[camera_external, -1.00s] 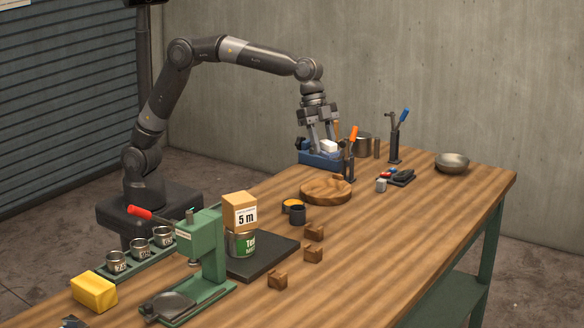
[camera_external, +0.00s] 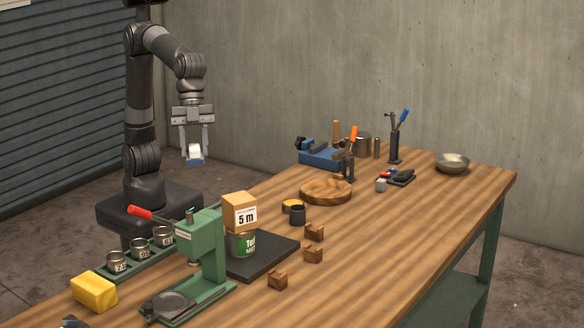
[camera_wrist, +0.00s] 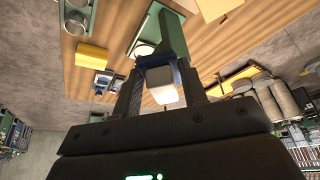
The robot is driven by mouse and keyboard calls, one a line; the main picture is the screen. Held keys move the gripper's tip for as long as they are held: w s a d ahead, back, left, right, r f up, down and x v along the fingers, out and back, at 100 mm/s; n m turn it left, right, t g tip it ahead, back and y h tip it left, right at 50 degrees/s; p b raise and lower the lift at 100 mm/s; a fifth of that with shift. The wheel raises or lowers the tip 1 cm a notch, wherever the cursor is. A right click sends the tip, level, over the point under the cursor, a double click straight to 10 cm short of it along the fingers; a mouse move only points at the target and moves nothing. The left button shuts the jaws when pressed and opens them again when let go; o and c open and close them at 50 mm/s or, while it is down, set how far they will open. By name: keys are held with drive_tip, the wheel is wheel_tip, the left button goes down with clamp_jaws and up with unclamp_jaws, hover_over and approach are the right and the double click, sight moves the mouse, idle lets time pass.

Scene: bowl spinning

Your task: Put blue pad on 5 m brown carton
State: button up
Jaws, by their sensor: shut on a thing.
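My gripper (camera_external: 194,152) is shut on a small blue and white pad (camera_external: 195,157) and holds it in the air left of the table. In the wrist view the pad (camera_wrist: 161,88) sits between the fingertips, with a blue part and a whitish part. The brown carton (camera_external: 239,211) marked "5 m" sits on top of a green-labelled can (camera_external: 243,244). The can stands on a dark square mat (camera_external: 275,252). My gripper is above and to the left of the carton, clear of it.
A green press (camera_external: 203,255) with a red handle stands just left of the carton.

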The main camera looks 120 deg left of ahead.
hover_over(239, 197)
drive_tip(key=s, duration=0.1)
drive_tip(key=f, duration=0.4)
drive_tip(key=a+f, duration=0.1)
drive_tip(key=f, duration=0.1)
drive_tip(key=shift+s+f, duration=0.1)
drive_tip(key=shift+f, duration=2.15)
drive_tip(key=shift+f, duration=0.1)
drive_tip(key=o, duration=0.9)
drive_tip(key=shift+o, duration=0.3)
